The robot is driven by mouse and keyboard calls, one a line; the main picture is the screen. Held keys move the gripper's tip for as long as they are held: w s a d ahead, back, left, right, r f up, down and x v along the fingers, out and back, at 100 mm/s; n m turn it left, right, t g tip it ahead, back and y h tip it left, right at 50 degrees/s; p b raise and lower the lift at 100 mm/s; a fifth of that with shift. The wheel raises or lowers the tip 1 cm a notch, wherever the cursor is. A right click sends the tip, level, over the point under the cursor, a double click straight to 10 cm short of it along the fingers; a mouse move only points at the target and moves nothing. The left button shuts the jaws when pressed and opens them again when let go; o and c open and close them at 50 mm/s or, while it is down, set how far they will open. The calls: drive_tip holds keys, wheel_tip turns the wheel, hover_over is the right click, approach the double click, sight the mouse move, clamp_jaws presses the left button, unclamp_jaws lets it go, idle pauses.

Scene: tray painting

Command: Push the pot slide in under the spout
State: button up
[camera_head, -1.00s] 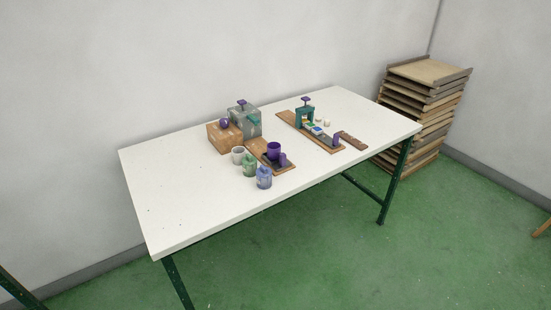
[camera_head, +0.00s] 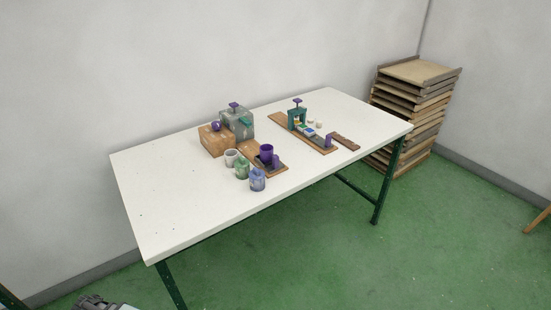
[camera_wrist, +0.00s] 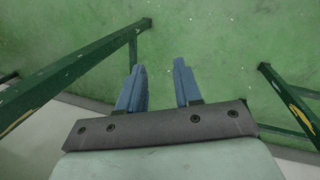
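The pot slide (camera_head: 262,163) is a dark plate on a wooden board (camera_head: 281,169), with a purple pot (camera_head: 267,151) standing on it. A purple upright grip (camera_head: 276,161) is at its near end. Behind stands a grey speckled dispenser (camera_head: 236,120) with a purple knob on top and a teal spout (camera_head: 246,122) on its front. The pot stands in front of the spout, not under it. My gripper (camera_wrist: 160,80) is open and empty in the wrist view, its blue fingers apart over the green floor, away from the slide.
A wooden box (camera_head: 215,140) with a purple ball stands left of the dispenser. White, green and blue jars (camera_head: 242,168) stand close left of the slide. A second board (camera_head: 276,119) with a teal arch is to the right. The table's left part is clear. Green table legs (camera_wrist: 75,75) flank my gripper.

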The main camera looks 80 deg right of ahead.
drive_tip(key=w+d+r+m+t+h, duration=0.1)
drive_tip(key=w+d+r+m, duration=0.1)
drive_tip(key=w+d+r, duration=0.45)
drive_tip(key=w+d+r+m+t+h, duration=0.15)
drive_tip(key=w+d+r, duration=0.25)
drive_tip(key=d+r, duration=0.45)
drive_tip(key=w+d+r+m+h, duration=0.15)
drive_tip(key=d+r+m, duration=0.35)
drive_tip(key=d+r, duration=1.1)
drive_tip(key=s+d+r+m, duration=0.1)
drive_tip(key=s+d, duration=0.2)
drive_tip(key=s+d+r+m, duration=0.1)
drive_tip(key=s+d+r, duration=0.1)
drive_tip(key=s+d, duration=0.1)
drive_tip(key=s+d+r+m+g, duration=0.1)
drive_tip(key=s+d, duration=0.3)
drive_tip(key=shift+s+r, duration=0.25)
drive_tip(key=shift+s, duration=0.1)
drive_tip(key=s+d+r+m+g, duration=0.1)
drive_tip(key=s+d+r+m, duration=0.25)
drive_tip(key=s+d, duration=0.65)
drive_tip(key=m+g+y, duration=0.2)
drive_tip(key=m+y, duration=0.1)
drive_tip(key=m, duration=0.3)
approach(275, 156)
drive_tip(key=shift+t, duration=0.25)
drive_tip(key=x, duration=1)
drive_tip(key=shift+s+f, duration=0.3)
drive_tip(key=shift+c, duration=0.3)
clamp_jaws()
